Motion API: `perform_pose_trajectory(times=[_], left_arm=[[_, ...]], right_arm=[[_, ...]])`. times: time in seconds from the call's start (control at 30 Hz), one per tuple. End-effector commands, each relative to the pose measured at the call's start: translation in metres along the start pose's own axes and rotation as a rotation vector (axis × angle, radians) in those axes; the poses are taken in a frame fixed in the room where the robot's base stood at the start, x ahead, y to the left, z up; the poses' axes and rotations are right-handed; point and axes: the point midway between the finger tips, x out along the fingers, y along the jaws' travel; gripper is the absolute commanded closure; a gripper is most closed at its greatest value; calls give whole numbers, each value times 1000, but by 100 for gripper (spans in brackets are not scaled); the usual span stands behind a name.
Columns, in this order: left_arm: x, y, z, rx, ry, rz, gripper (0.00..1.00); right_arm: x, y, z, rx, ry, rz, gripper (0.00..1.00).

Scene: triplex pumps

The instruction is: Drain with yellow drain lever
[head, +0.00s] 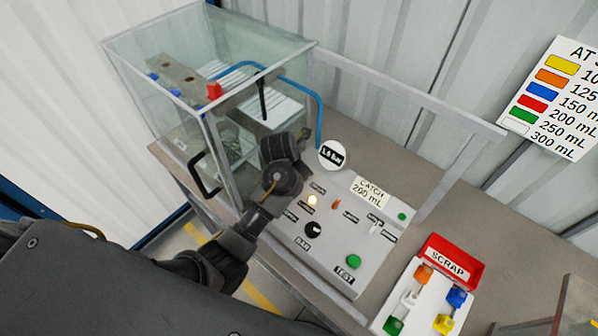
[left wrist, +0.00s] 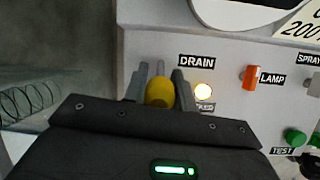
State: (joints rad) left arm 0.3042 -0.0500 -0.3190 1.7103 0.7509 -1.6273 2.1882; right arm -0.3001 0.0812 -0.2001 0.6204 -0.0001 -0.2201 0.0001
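The yellow drain lever (left wrist: 160,92) is in the left wrist view, just left of the DRAIN label (left wrist: 197,62). The two fingers of my left gripper (left wrist: 158,86) stand on either side of its yellow knob with little or no gap; I cannot tell whether they press on it. A grey stem shows behind the knob. In the head view my left gripper (head: 283,150) is at the left edge of the control panel (head: 335,250), beside the glass tank, and hides the lever. My right gripper is not in view.
The glass tank (head: 150,60) stands left, with a black handle (head: 203,177) and a blue tube (head: 320,115). The panel has a lit lamp (head: 312,200), a gauge (head: 332,155), a black knob (head: 313,230) and a green button (head: 354,262). A red SCRAP bin (head: 450,260) stands right.

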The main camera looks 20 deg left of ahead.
Motion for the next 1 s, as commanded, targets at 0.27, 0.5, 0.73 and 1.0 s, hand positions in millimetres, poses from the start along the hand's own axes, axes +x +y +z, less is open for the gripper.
perform_pose_trajectory(times=[0.27,0.5,0.73,1.0], left_arm=[[0,0,0,0,0,1,100],[0,2,4,4,44,-3,100],[1,4,14,8,181,-23,100],[6,6,26,11,382,-57,100]], right_arm=[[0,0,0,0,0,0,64],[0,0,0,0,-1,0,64],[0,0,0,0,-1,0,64],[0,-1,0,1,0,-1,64]])
